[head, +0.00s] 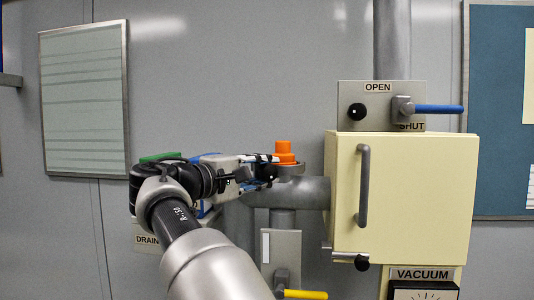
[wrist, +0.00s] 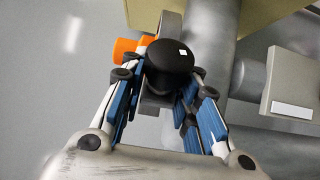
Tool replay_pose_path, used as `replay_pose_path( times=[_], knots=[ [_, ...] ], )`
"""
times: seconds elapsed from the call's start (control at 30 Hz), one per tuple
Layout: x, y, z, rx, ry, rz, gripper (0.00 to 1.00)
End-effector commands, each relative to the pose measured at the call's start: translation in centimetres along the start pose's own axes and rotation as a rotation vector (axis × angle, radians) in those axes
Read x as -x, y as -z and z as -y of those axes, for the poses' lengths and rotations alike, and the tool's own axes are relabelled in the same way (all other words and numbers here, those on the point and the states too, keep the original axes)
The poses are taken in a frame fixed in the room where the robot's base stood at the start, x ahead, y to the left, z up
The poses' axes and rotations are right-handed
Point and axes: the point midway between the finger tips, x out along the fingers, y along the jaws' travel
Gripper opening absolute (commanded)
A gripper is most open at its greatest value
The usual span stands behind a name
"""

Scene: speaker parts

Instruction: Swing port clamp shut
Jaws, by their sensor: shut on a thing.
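A grey pipe (head: 315,192) runs left from the cream box and carries an upright port with an orange cap (head: 285,152). The cap shows partly at the upper left in the wrist view (wrist: 124,47). My gripper (head: 266,170) reaches in from the left beside the port. The knob sits by a grey bracket-like part (wrist: 158,104), probably the port clamp. The fingers hide the knob in the head view, and I cannot tell the clamp's position.
The cream box (head: 410,195) with a grey handle (head: 364,186) stands right of the port. Above it is a blue lever (head: 438,109). A plate (head: 281,248) and yellow lever (head: 305,294) are below the pipe. Bare wall lies above the port.

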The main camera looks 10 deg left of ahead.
Motion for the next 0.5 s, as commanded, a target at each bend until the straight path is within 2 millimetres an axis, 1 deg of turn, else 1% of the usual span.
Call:
replay_pose_path(
  times=[0.13, 0.5],
  knots=[
    [0.05, 0.35, 0.1, 0.004, 0.002, 0.023, 0.0],
    [0.06, 0.4, 0.4, 0.002, 0.002, 0.037, 0.0]
  ],
)
